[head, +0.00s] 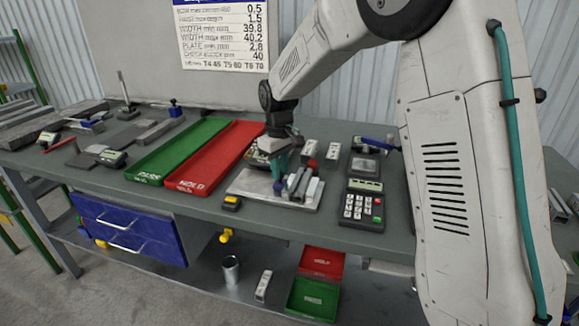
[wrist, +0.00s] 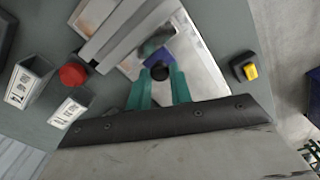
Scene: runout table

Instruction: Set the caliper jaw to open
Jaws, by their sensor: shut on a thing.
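My gripper (head: 279,178) points down over a pale metal plate (head: 248,188) on the bench; its teal fingers also show in the wrist view (wrist: 160,85). The fingers are closed around a small blue part with a dark round knob (wrist: 160,72). This part seems to belong to the caliper, but its jaws are not clear. Grey bars (head: 299,182) lie on the plate beside the fingers, and they also show in the wrist view (wrist: 125,30). My gripper hides part of the setup in the head view, so the jaw gap cannot be seen.
A red tray (head: 215,165) and a green tray (head: 175,150) lie left of the plate. A keypad box (head: 362,206) stands to the right. A small yellow-and-black item (head: 231,203) is near the front edge. White blocks (head: 311,148) stand behind.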

